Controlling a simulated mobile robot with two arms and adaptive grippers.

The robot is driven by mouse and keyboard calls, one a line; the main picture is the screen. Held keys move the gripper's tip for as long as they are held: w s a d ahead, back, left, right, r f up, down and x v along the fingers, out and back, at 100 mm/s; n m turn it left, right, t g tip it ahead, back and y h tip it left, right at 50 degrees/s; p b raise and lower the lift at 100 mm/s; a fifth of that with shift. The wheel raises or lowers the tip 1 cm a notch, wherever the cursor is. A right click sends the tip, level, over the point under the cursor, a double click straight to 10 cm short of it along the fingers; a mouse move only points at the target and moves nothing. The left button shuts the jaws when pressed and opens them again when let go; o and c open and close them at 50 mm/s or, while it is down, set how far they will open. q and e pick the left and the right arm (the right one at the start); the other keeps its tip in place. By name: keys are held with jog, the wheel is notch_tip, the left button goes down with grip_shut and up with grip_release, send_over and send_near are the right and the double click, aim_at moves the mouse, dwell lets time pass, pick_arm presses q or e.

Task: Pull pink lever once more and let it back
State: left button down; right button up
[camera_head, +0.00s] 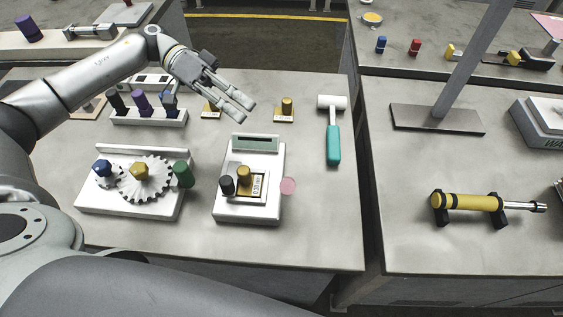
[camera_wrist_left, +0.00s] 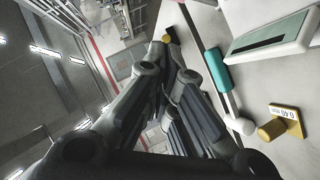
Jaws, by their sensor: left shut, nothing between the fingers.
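The pink round knob (camera_head: 288,186) of the lever sits at the right side of a white device (camera_head: 252,207). The device has a grey-green display (camera_head: 256,143) and holds a dark peg (camera_head: 227,185) and a brass peg (camera_head: 244,176). The lever's arm is hard to make out. My left gripper (camera_head: 244,108) is shut and empty, in front of and above the far side of the table, beyond the device and apart from the knob. The device's corner also shows in the left wrist view (camera_wrist_left: 270,45), where the pink knob is not visible. My right gripper is not in view.
A hammer with a teal handle (camera_head: 333,146) lies right of the device. A white gear fixture (camera_head: 130,206) stands to its left, and a peg rack (camera_head: 150,117) behind that. Small brass pieces (camera_head: 285,109) stand near the gripper. A gap separates this table from the right one.

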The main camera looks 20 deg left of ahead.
aim_at(288, 186)
pick_arm(q)
jog(key=p+x, duration=0.1)
jog(key=x, duration=0.3)
jog(key=s+x, duration=0.1)
jog(key=x, duration=0.3)
jog(key=p+x, duration=0.1)
jog(key=x, duration=0.3)
jog(key=shift+s+a+f+p, duration=0.35)
jog(key=shift+s, duration=0.05)
jog(key=shift+s+d+f, duration=0.15)
jog(key=shift+s+f, duration=0.2)
